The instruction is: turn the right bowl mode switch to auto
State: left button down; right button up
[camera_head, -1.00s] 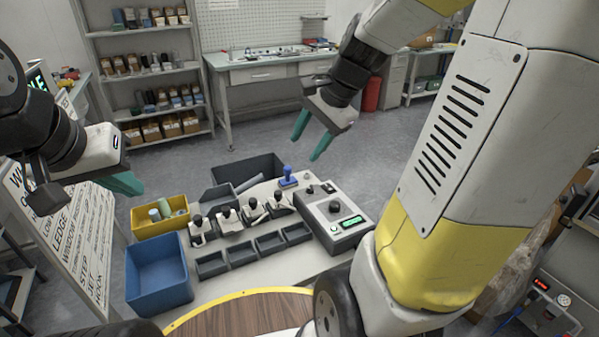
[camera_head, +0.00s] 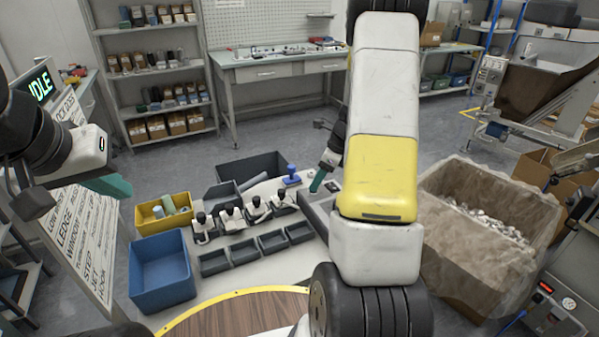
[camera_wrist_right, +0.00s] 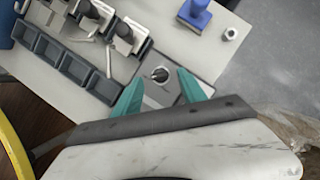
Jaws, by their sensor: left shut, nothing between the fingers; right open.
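A dark rotary switch (camera_wrist_right: 160,74) with a white pointer mark shows on a grey panel in the right wrist view. No legible label tells me whether it is the right bowl mode switch. My right gripper (camera_wrist_right: 161,79) is open, with its green fingertips on either side of that switch in the picture; I cannot tell if they touch it. In the head view my right gripper (camera_head: 318,181) is over the grey control box (camera_head: 311,205), which my right arm mostly hides. My left gripper (camera_head: 110,186) is shut and empty at the left, away from the table.
Black-handled fixtures (camera_head: 231,215), dark trays (camera_head: 243,252) and a blue stamp-like part (camera_head: 291,174) stand on the table left of the box. A blue bin (camera_head: 161,285) is at the left. A large lined carton (camera_head: 450,245) stands right of my right arm.

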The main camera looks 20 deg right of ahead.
jog(key=shift+x, duration=1.2)
grip_shut()
